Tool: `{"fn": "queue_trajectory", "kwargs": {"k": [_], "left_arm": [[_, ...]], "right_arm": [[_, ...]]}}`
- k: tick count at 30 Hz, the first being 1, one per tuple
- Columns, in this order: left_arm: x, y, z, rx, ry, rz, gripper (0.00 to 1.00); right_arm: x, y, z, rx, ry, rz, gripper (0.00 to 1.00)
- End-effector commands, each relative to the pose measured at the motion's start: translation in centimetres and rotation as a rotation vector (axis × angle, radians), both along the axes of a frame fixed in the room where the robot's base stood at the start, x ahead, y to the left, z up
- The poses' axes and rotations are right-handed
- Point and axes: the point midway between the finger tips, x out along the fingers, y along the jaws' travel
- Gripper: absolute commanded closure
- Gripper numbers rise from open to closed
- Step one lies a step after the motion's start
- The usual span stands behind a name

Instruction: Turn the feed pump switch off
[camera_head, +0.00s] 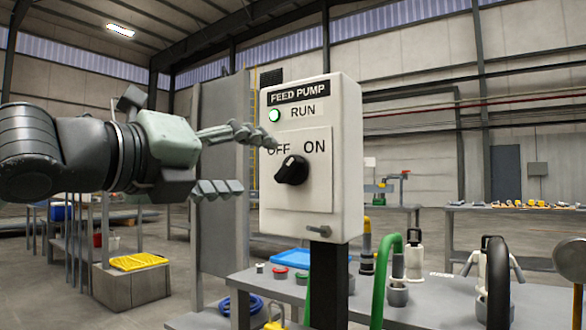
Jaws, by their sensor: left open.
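The feed pump switch (291,170) is a black rotary knob on the front of a white box (340,150) labelled FEED PUMP. OFF is printed at its upper left and ON at its upper right. The knob's long axis leans up and to the right, toward ON. The green RUN lamp (274,115) looks lit. My left gripper (257,164) is open and empty, just left of the knob, fingers pointing right. Its upper finger partly covers the area by OFF. Contact with the box or knob cannot be told. My right gripper is not in view.
The box stands on a dark post (328,283) at a grey bench (430,308). The bench carries a green hose (382,270), a blue tray (298,257) and several fittings. A grey upright panel (222,240) stands behind my left gripper. Space right of the box is open at knob height.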

Motion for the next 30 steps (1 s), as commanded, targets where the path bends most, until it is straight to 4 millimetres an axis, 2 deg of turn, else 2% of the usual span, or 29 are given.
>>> {"fn": "queue_trajectory", "kwargs": {"k": [5,15,27,30], "left_arm": [[1.4,-1.1,0.0,-0.001,0.0,-0.002,0.34],[5.4,-4.1,0.0,-0.001,0.0,-0.002,0.34],[6.2,-4.6,0.0,0.0,-0.002,-0.001,0.34],[6.2,-4.6,0.0,0.0,-0.001,-0.001,0.47]], "right_arm": [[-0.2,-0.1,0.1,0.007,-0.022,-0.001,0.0],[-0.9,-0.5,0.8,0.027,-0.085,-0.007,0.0],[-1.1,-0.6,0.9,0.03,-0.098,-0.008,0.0],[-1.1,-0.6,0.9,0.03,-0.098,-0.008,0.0]]}}
